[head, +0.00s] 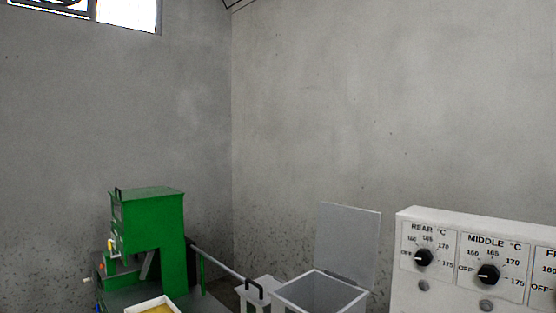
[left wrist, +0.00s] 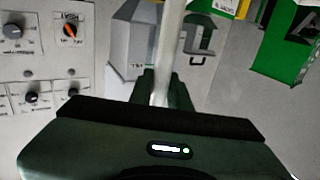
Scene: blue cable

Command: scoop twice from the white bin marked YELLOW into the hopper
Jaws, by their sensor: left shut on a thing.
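My left gripper (left wrist: 162,92) shows in the left wrist view, shut on a pale, rod-like handle (left wrist: 171,40) that runs up out of the picture. The handle's far end is hidden, so I cannot see a scoop bowl or any load. In the head view, a white-rimmed container with yellow contents (head: 155,308) is cut by the bottom edge; no marking on it is readable. A grey open-topped box (head: 319,290) with a raised lid stands right of centre; I cannot tell whether it is the hopper. My right gripper is in neither view.
A green machine (head: 148,225) stands at left. A small white box with a black handle (head: 258,290) sits beside the grey box. A white control panel (head: 475,270) with black knobs fills the lower right. Bare walls stand behind, with free air above.

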